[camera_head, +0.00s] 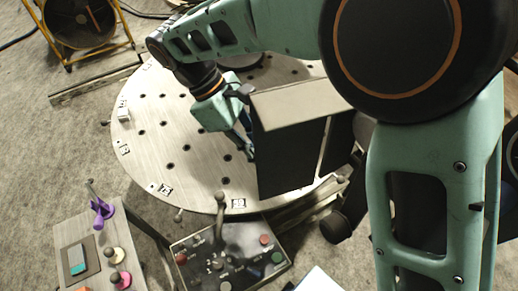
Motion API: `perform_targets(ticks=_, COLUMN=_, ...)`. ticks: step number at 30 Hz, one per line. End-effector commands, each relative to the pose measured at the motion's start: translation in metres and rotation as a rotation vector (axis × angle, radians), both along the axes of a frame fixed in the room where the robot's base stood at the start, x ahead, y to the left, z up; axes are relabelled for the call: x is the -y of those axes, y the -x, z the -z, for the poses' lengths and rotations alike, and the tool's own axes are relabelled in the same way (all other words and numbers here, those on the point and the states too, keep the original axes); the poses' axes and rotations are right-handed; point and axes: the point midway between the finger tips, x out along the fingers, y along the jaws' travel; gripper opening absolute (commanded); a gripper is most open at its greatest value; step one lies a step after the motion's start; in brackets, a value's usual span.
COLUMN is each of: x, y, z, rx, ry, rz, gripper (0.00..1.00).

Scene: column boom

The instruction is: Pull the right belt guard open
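A dark box-shaped housing with a beige top (300,102) stands on a round perforated table. Its front shows a large dark panel (288,160) and a narrower dark panel (341,142) to the right, with a pale strip between them. I take these panels to be the belt guards, but I cannot tell which one is the right guard or see a handle. My gripper (246,146) points down close beside the housing's left edge. Its fingertips are partly hidden by the housing, and I cannot tell whether they touch it or how far apart they are.
The round table (150,148) has bare room at its left. A control panel with a lever (219,215) stands in front. A small stand with purple (103,212) and pink items is at lower left. A fan in a yellow frame (80,20) is at upper left.

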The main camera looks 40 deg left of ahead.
Motion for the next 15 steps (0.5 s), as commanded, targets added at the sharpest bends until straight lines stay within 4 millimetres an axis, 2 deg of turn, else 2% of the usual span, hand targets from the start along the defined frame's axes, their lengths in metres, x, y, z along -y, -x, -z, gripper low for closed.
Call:
perform_targets(ticks=8, x=-0.003, y=0.001, z=-0.004, rx=0.001, ry=-0.003, rz=-0.001, gripper=0.16)
perform_targets(ticks=11, x=-0.010, y=0.004, z=-0.014, rx=0.001, ry=-0.004, rz=-0.001, gripper=0.16)
perform_targets(ticks=15, x=-0.023, y=0.009, z=-0.036, rx=0.001, ry=-0.005, rz=0.000, gripper=0.16)
